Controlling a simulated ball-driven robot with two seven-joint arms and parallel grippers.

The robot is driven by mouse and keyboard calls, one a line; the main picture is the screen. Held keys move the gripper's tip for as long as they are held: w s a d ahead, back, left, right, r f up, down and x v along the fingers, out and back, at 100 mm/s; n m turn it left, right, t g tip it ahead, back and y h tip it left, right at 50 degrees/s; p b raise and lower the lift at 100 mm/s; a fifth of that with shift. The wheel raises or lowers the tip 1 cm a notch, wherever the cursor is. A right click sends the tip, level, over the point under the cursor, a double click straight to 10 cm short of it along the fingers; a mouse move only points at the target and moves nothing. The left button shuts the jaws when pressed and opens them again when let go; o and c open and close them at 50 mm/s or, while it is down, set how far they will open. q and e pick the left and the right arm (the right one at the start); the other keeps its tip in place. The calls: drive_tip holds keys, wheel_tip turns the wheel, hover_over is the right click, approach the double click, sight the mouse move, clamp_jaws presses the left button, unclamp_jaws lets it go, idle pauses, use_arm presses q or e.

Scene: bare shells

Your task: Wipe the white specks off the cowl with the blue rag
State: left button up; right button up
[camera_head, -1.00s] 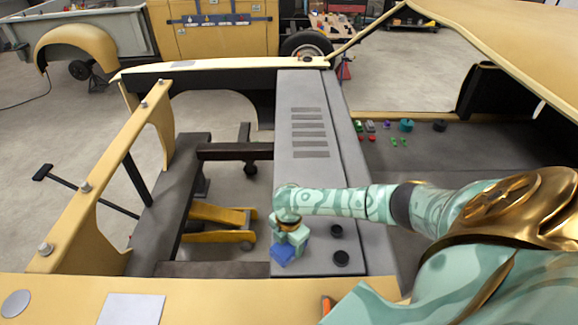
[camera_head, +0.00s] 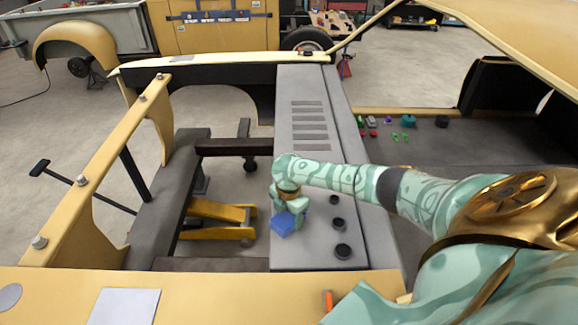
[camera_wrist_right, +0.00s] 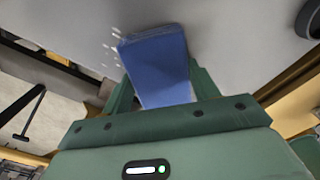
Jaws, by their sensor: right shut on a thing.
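The cowl (camera_head: 309,175) is the long grey panel in the middle of the head view, with slots towards its far end. My right gripper (camera_head: 288,207) is over the left side of its near half, shut on the blue rag (camera_head: 286,225). In the right wrist view the rag (camera_wrist_right: 160,65) is a folded blue block between the green fingers, at or just above the grey surface; contact is hard to tell. White specks (camera_wrist_right: 108,58) show just left of the rag there. I cannot make them out in the head view. My left gripper is not in view.
Black knobs (camera_head: 338,224) stand on the cowl to the right of my right gripper. Open bay with a yellow part (camera_head: 215,220) lies left of the cowl. Small coloured items and a teal round thing (camera_head: 408,121) lie on the dark surface at right.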

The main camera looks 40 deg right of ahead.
drive_tip(key=shift+w+d+f+b, duration=0.1)
drive_tip(key=shift+w+d+b, duration=1)
drive_tip(key=shift+w, duration=0.1)
drive_tip(key=shift+w+d, duration=0.15)
drive_tip(key=shift+w, duration=0.1)
drive_tip(key=w+d+b, duration=0.1)
drive_tip(key=w+b, duration=0.1)
drive_tip(key=b, duration=0.1)
drive_tip(key=shift+d+f, duration=0.15)
drive_tip(key=shift+d, duration=0.2)
drive_tip(key=shift+w+d+b, duration=0.15)
drive_tip(key=shift+w+b, duration=0.05)
drive_tip(key=shift+b, duration=0.25)
drive_tip(key=shift+r, duration=0.25)
drive_tip(key=shift+d, duration=0.1)
drive_tip(key=shift+r+p, duration=0.4)
drive_tip(key=shift+p, duration=0.2)
wheel_tip(320, 180, up, 5)
drive_tip(key=p, duration=0.5)
drive_tip(key=shift+w, duration=0.1)
drive_tip(key=shift+r, duration=0.1)
